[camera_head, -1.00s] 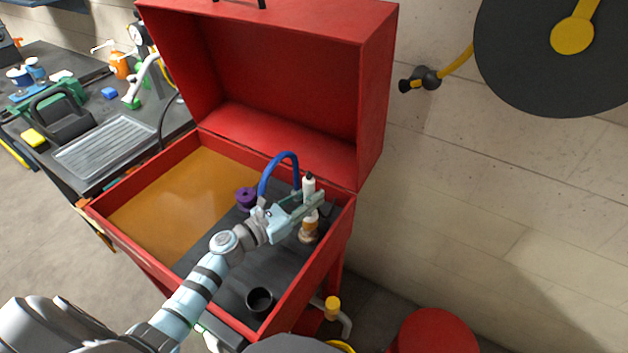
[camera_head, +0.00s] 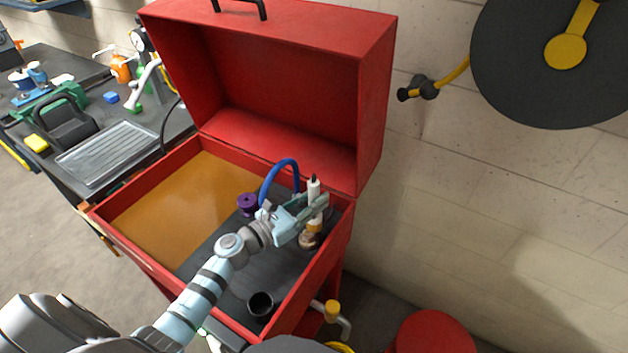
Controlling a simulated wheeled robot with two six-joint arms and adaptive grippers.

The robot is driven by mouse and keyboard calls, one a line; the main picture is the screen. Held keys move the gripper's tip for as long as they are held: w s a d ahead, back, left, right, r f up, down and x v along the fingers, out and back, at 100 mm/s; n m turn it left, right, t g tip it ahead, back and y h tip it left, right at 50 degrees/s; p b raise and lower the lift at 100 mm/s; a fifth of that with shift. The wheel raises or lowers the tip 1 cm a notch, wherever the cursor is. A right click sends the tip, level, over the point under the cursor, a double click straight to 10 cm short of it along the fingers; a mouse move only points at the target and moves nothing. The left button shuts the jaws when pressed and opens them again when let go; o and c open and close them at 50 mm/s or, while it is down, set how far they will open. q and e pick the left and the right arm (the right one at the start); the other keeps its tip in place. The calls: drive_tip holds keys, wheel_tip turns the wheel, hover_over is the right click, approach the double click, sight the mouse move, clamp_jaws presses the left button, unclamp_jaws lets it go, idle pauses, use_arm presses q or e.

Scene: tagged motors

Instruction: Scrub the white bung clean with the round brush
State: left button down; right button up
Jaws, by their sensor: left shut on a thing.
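The round brush (camera_head: 314,188) has a white handle with a dark tip, an orange-yellow band and brownish bristles at its lower end. It stands almost upright, tilted slightly right at the top, in the right part of the red basin. My left gripper (camera_head: 312,212) is shut on its handle. The bristles are low, close to the dark basin floor; I cannot tell what they touch. I cannot make out the white bung; the brush and gripper may hide it.
The open red parts washer (camera_head: 220,310) has a raised lid (camera_head: 280,80) behind. Inside are a blue hose (camera_head: 277,166), a purple spool-like part (camera_head: 247,203), a black cup (camera_head: 260,304) and amber liquid (camera_head: 180,205). The dark floor between cup and gripper is clear.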

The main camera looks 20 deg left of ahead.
sight(310, 191)
use_arm(q)
drive_tip(key=shift+r+p, duration=1.6)
drive_tip(key=shift+r, duration=0.55)
